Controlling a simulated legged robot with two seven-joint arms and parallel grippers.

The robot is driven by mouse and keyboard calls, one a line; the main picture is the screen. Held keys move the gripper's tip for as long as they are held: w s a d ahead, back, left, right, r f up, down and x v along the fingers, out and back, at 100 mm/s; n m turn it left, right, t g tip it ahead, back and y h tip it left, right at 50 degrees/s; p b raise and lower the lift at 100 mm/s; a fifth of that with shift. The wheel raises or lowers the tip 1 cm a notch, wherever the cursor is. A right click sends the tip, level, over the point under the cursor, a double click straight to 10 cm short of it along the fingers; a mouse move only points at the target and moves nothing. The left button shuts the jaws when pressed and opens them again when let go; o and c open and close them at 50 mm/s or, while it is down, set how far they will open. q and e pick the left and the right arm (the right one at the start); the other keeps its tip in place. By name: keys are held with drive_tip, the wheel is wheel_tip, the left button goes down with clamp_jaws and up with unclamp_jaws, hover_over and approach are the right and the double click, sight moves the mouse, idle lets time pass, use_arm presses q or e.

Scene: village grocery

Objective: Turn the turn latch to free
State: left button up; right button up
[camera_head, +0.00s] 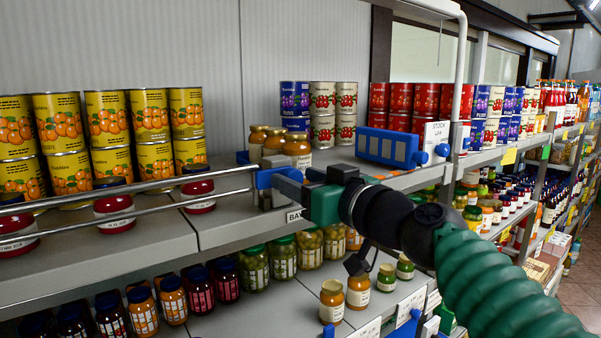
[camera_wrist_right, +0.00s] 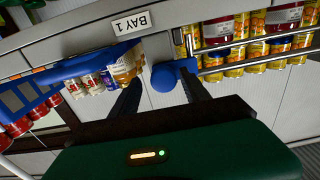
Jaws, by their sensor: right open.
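The blue turn latch (camera_head: 272,177) sits at the end of a two-bar metal rail (camera_head: 120,200) along the upper shelf's front edge. My right gripper (camera_head: 292,187) reaches in from the right and is right at the latch. In the right wrist view, the latch's blue round knob (camera_wrist_right: 165,76) shows between the two dark, spread fingers of the gripper (camera_wrist_right: 163,84). The gripper is open; I cannot tell whether a finger touches the latch. My left gripper is not in view.
A blue slotted bracket (camera_head: 390,147) with a round knob stands on the shelf to the right, near a STOCK sign (camera_head: 437,134). Small jars (camera_head: 297,148) stand close behind the latch. Yellow cans (camera_head: 150,120) line the left, and more jars (camera_head: 254,267) fill the lower shelf.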

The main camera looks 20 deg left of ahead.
drive_tip(key=c, duration=0.3)
drive_tip(key=shift+s+a, duration=0.2)
drive_tip(key=shift+s, duration=0.05)
drive_tip(key=c, duration=0.5)
clamp_jaws()
drive_tip(key=shift+w, duration=0.1)
